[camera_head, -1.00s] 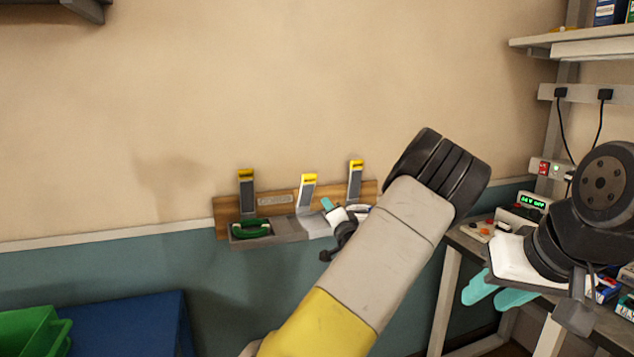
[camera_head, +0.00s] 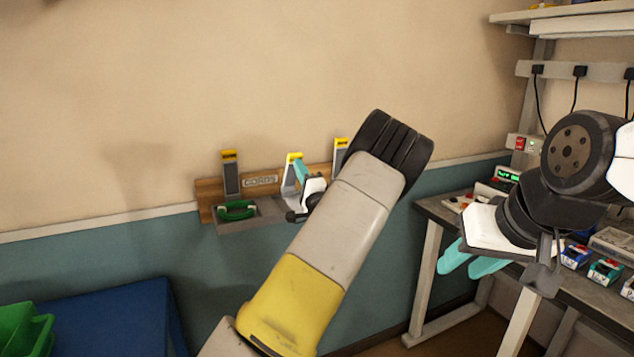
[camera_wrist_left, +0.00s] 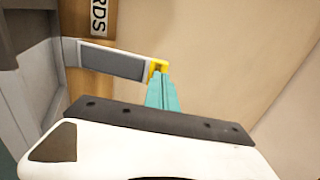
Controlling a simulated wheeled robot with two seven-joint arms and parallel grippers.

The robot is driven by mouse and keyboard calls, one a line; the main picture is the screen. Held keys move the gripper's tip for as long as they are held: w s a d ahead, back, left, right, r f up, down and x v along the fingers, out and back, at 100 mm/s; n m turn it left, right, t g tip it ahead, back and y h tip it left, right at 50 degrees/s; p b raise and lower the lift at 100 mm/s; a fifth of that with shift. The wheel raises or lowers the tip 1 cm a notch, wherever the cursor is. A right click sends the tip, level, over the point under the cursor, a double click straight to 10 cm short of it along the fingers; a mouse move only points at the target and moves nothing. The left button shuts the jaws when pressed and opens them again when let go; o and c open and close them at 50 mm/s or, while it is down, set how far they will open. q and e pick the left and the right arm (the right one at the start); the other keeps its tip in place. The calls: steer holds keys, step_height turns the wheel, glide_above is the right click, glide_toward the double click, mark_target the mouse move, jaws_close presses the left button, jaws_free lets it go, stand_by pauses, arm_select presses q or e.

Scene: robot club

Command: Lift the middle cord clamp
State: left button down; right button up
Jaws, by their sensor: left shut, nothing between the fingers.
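The middle cord clamp (camera_head: 290,174) is a pale lever with a yellow tip on the wooden cord rack, between two similar clamps. It also shows in the left wrist view (camera_wrist_left: 112,62), lying across with its yellow tip at the fingers. My left gripper (camera_head: 301,171) is shut and empty, its teal fingertips close beside the clamp's upper end. In the left wrist view the shut fingers (camera_wrist_left: 161,88) meet or overlap the yellow tip; I cannot tell if they touch. My right gripper (camera_head: 468,260) is open and empty by the workbench.
The left clamp (camera_head: 230,175) stands above a green cord (camera_head: 237,211) in the rack's grey tray. The right clamp (camera_head: 341,151) is partly hidden by my left arm. A workbench (camera_head: 428,215) with small boxes is at right. A blue surface (camera_head: 110,318) and green bin (camera_head: 22,330) are lower left.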

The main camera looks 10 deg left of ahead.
mark_target(295, 157)
arm_select(q)
steer(key=shift+x, duration=1.5)
steer(key=shift+r, duration=0.1)
steer(key=shift+w+a+r+g, duration=0.3)
steer(key=shift+w+a+r, duration=0.05)
steer(key=shift+r, duration=0.1)
steer(key=shift+w+a+r+h, duration=0.15)
steer(key=shift+w+a+r, duration=0.05)
steer(key=shift+w, duration=0.25)
steer(key=shift+w+a+r+h, duration=0.15)
steer(key=shift+w+a+r, duration=0.1)
steer(key=shift+w, duration=0.15)
